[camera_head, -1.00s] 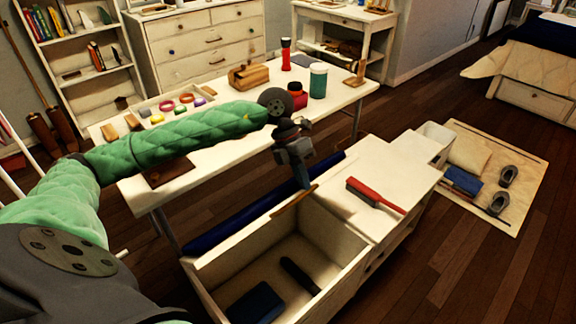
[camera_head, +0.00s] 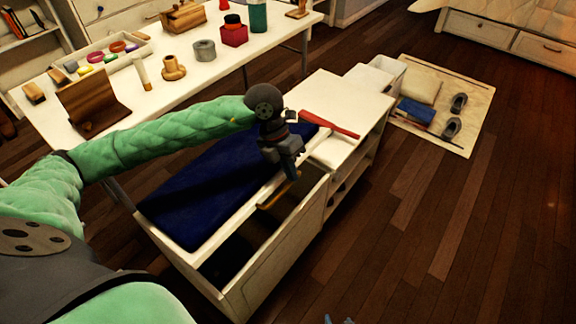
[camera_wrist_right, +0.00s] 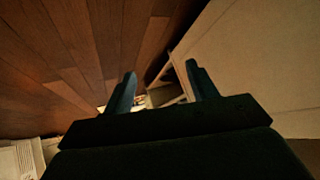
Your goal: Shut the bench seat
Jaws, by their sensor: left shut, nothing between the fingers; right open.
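The bench seat is a lid with a dark blue cushion (camera_head: 205,185) and a cream front rim. It is partly lowered over the cream bench box (camera_head: 275,275), and the front of the box still shows an open gap with a dark inside. My left gripper (camera_head: 293,177) is shut and empty at the lid's front rim, beside a brown wooden strip (camera_head: 274,196) there. Whether its fingers touch the lid I cannot tell. My right gripper (camera_wrist_right: 162,88) is open and empty in the right wrist view, above the floor and beside a pale surface.
A white table (camera_head: 190,75) with many small items stands behind the bench. A mat (camera_head: 470,90) with shoes and a pillow lies further right. Wooden floor at right is clear.

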